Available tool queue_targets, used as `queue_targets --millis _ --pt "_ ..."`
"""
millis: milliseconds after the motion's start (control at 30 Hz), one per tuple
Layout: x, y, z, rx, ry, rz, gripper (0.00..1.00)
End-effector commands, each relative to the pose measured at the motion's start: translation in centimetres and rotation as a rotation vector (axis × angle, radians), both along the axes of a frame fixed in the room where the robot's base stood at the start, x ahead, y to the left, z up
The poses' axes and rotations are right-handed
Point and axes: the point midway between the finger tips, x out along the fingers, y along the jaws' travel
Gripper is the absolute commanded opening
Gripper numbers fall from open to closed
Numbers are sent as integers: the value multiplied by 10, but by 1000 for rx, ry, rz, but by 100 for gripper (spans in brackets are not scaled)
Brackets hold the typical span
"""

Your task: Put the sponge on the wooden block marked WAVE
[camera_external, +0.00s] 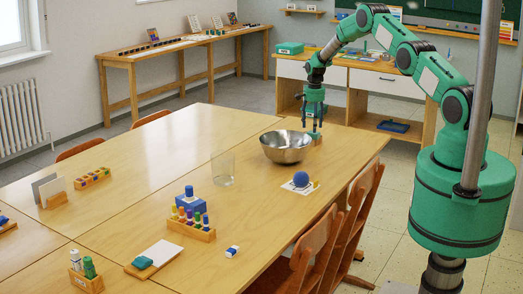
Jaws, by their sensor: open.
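My gripper (314,126) points down at the far right of the big table, behind the metal bowl. Its fingers are apart, just above a small wooden block (317,139) that the bowl partly hides. I cannot tell whether the fingers touch it. A flat teal piece that looks like a sponge (142,262) lies on a wooden board beside a white card at the front left. Another wooden block (88,284), with small bottles in it, has a dark mark on its front. No lettering is legible, so I cannot tell which block reads WAVE.
A metal bowl (286,146) and a clear glass (222,168) stand near my gripper. A blue ball (301,179) rests on a white card. A wooden rack (191,229) of colored pegs and a blue box (190,204) stand mid-table. Chairs (310,258) line the right edge.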

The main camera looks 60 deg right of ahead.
Motion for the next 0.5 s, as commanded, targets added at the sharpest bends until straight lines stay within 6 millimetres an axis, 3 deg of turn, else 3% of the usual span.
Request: queue_targets --millis 300,500 --pt "0 0 54 -1 -1 0 60" --pt "-1 0 77 0 0 0 60"
